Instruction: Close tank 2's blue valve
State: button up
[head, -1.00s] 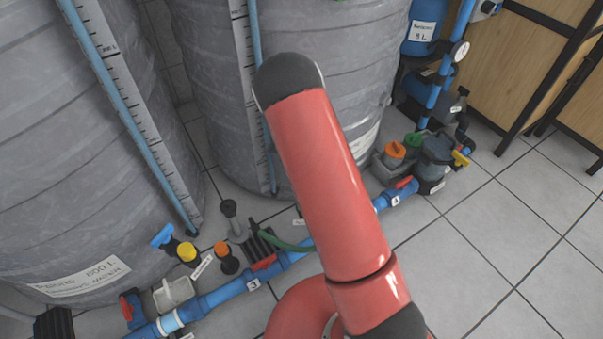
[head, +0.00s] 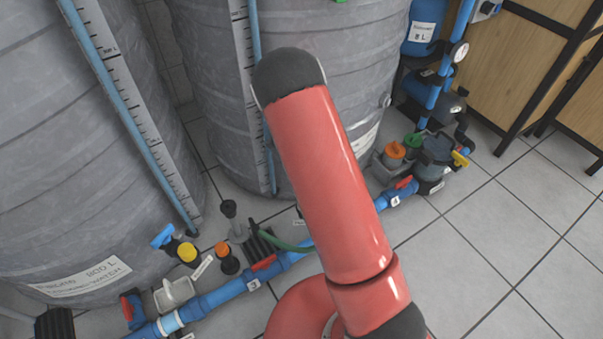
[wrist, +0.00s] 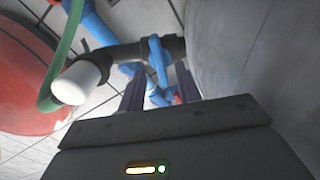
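In the wrist view, a blue valve handle (wrist: 157,62) sits on a dark pipe fitting beside the grey tank wall (wrist: 240,50). My gripper (wrist: 159,72) has its two dark fingers apart, one on each side of the blue handle in the picture. I cannot tell whether they touch it. In the head view my red arm covers the space before the middle grey tank (head: 215,90), so the gripper and that valve are hidden there. Another blue valve handle (head: 162,237) shows at the foot of the left grey tank (head: 60,180).
A blue pipe (head: 228,292) with red-handled valves runs along the floor. A green hose (head: 283,245) lies near it and shows in the wrist view (wrist: 62,55), with a white-ended pipe (wrist: 80,82). Pumps and filters stand at right. The tiled floor at right is clear.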

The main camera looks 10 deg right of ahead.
notch_tip(320, 180, up, 6)
jog(key=shift+f+p, duration=0.25)
jog(key=shift+p, duration=0.05)
